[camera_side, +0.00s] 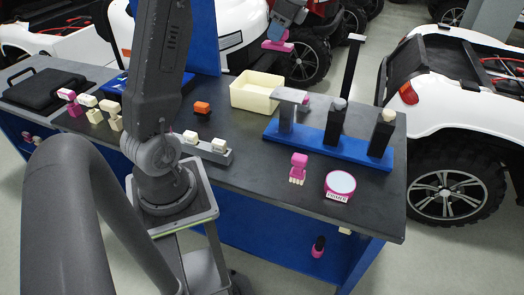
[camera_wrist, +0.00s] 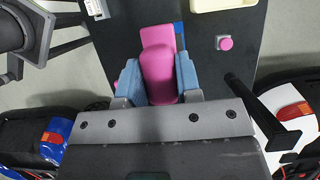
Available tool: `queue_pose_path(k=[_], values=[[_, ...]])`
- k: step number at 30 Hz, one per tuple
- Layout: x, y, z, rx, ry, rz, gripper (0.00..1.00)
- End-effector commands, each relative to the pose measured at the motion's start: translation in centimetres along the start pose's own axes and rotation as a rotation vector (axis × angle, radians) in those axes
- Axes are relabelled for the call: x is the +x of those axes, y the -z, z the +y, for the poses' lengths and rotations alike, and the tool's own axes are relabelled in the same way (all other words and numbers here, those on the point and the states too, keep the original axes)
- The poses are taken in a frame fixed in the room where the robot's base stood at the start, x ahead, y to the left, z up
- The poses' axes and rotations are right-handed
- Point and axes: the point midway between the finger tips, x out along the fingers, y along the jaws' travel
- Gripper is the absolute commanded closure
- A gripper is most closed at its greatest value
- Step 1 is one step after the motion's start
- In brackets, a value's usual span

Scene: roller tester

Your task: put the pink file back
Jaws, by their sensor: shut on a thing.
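A bright pink piece (camera_side: 276,45), which I take to be the pink file, is in my gripper (camera_side: 284,32), high above the back edge of the bench in the side view. In the wrist view the pink piece (camera_wrist: 160,70) sits between the two blue-grey fingers, with its flat end reaching beyond them. My gripper is shut on it. Other pink items are a pink and cream piece (camera_side: 298,168) on the bench front and a pink-handled piece (camera_side: 69,98) at the left. I cannot tell which place belongs to the file.
A blue base with dark posts (camera_side: 333,128) stands at the right of the dark bench (camera_side: 250,168). A cream bin (camera_side: 257,93) is at the back. A round pink tin (camera_side: 340,186) is near the right front. An orange block (camera_side: 202,108) and a grey holder (camera_side: 212,151) are mid-bench.

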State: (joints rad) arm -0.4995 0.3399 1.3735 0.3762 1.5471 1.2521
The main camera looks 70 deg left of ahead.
Motion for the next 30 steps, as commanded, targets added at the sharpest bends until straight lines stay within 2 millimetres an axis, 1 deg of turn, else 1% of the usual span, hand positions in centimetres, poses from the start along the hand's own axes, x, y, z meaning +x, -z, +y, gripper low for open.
queue_pose_path(k=[1,8,17,21,27,28,30], values=[[-0.9,-0.3,0.2,-0.004,0.004,0.002,0.87],[-1.4,0.5,4.6,-0.087,-0.033,0.012,0.87],[-1.7,1.1,11.2,-0.220,-0.088,0.016,0.87],[-1.6,1.1,14.3,-0.282,-0.114,0.012,0.87],[-1.1,1.1,18.1,-0.359,-0.147,0.002,0.87],[-0.8,1.2,18.4,-0.366,-0.152,-0.001,0.87],[0.8,1.9,18.2,-0.363,-0.154,-0.003,0.87]])
